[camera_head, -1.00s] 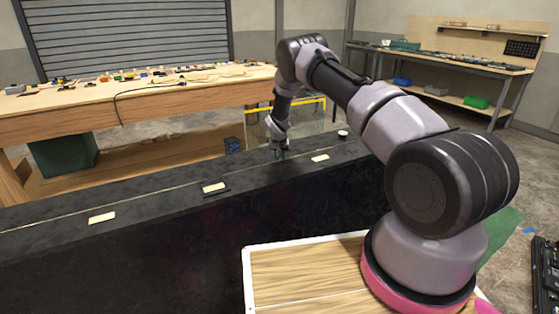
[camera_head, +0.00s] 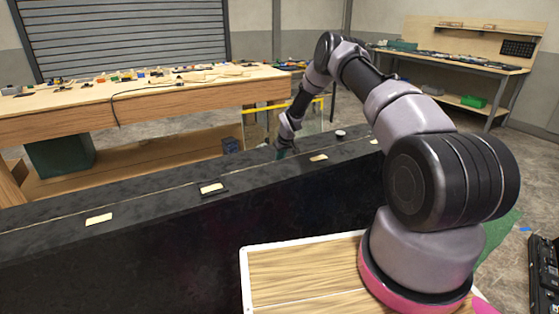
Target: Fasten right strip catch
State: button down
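The long dark console (camera_head: 150,252) runs across the view, with a thin pale strip line (camera_head: 120,208) along its top. Several small pale plates lie on the top: one at the left (camera_head: 99,219), a dark-framed one in the middle (camera_head: 212,188), and one right of my gripper (camera_head: 318,157). Another shows at the right (camera_head: 376,141), beside my arm. Which part is the right strip catch I cannot tell. My gripper (camera_head: 281,153) points down at the console top near the strip line; its fingers are too small and dark to read, and contact is unclear.
A small round white-topped item (camera_head: 340,134) stands on the console's far edge, right of my gripper. Behind is a wooden workbench (camera_head: 150,105) with scattered small parts. A shelf bench (camera_head: 455,62) stands at the back right.

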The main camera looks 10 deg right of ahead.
dwell(0.3)
jog(key=c, duration=0.9)
grip_release()
jog(key=shift+o, duration=0.2)
jog(key=shift+r, duration=0.1)
jog(key=v, duration=1)
jog(key=shift+r, duration=0.3)
jog(key=shift+s+d+r, duration=0.1)
